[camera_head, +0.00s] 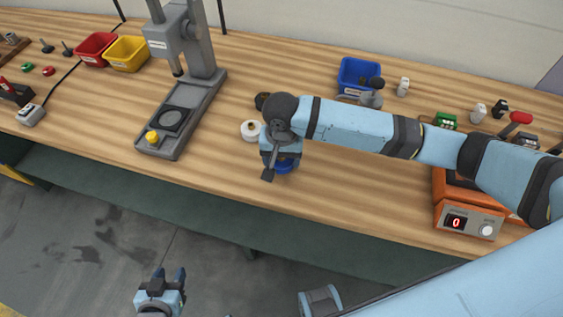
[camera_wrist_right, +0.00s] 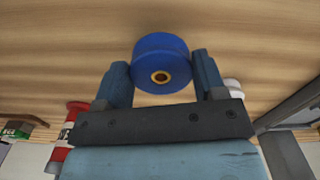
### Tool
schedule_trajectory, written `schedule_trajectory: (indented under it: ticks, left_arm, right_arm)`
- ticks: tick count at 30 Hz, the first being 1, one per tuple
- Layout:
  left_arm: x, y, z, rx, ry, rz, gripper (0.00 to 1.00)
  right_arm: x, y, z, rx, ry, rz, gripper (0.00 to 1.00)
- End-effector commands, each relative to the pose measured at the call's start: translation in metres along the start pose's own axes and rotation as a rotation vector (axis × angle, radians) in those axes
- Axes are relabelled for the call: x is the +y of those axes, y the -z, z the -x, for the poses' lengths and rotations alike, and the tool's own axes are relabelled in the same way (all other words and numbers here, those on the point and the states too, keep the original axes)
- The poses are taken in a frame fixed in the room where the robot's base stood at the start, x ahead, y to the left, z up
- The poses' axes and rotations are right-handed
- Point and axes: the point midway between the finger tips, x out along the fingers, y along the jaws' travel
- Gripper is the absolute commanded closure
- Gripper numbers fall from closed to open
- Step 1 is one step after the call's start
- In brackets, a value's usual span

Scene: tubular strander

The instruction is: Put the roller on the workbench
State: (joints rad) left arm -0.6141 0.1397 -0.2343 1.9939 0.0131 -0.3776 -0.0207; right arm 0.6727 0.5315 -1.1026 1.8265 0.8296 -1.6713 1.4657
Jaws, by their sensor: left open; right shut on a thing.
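The roller is a blue wheel with a brass-coloured hub (camera_wrist_right: 160,62), held between the two fingers of my right gripper (camera_wrist_right: 162,82) in the right wrist view. In the head view a part of the blue roller (camera_head: 284,167) shows below the right gripper (camera_head: 283,160), over the front part of the wooden workbench (camera_head: 340,200). My right arm hides much of it. I cannot tell whether the roller touches the bench top. My left gripper (camera_head: 168,277) is open and empty, in front of the bench over the floor.
A white ring-shaped roll (camera_head: 251,130) lies close to the left of the right gripper. A grey press stand (camera_head: 180,110) stands further left. A blue bin (camera_head: 358,76) is behind, and an orange device with a display (camera_head: 468,215) is at the right. The bench front between is clear.

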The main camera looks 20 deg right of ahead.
Motion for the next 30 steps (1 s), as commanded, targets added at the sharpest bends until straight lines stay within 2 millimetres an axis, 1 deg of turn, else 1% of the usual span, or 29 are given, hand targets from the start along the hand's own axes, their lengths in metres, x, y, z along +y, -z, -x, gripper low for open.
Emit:
schedule_trajectory:
  ticks: [3,5,16,17,18,20,27,30]
  left_arm:
    - [0.0,-0.001,-0.001,0.0,0.0,0.0,0.57]
    - [0.0,-0.001,-0.001,0.0,-0.001,0.0,0.57]
    - [0.001,0.001,0.001,-0.001,-0.001,0.0,0.57]
    - [0.001,0.001,0.001,-0.001,-0.001,0.0,0.57]
    - [0.001,0.0,0.0,-0.001,-0.001,0.0,0.57]
    - [0.001,0.0,0.0,-0.001,-0.001,0.0,0.57]
    - [0.001,0.0,0.0,-0.001,-0.001,0.0,0.57]
    - [0.001,-0.003,-0.002,-0.001,-0.001,0.0,0.57]
  right_arm:
    - [0.0,0.0,-0.019,0.0,-0.002,-0.001,0.78]
    - [0.0,0.001,-0.025,0.001,0.0,-0.001,0.78]
    - [0.0,0.0,-0.028,0.0,0.001,-0.001,0.78]
    - [0.0,0.0,-0.03,-0.001,0.0,-0.001,0.33]
    - [0.0,0.0,-0.03,-0.001,0.0,-0.001,0.24]
    - [0.0,0.0,-0.03,0.0,0.0,-0.001,0.1]
    - [0.0,0.0,-0.03,0.0,0.0,0.0,0.1]
    - [0.0,0.001,-0.028,0.002,0.001,0.001,0.1]
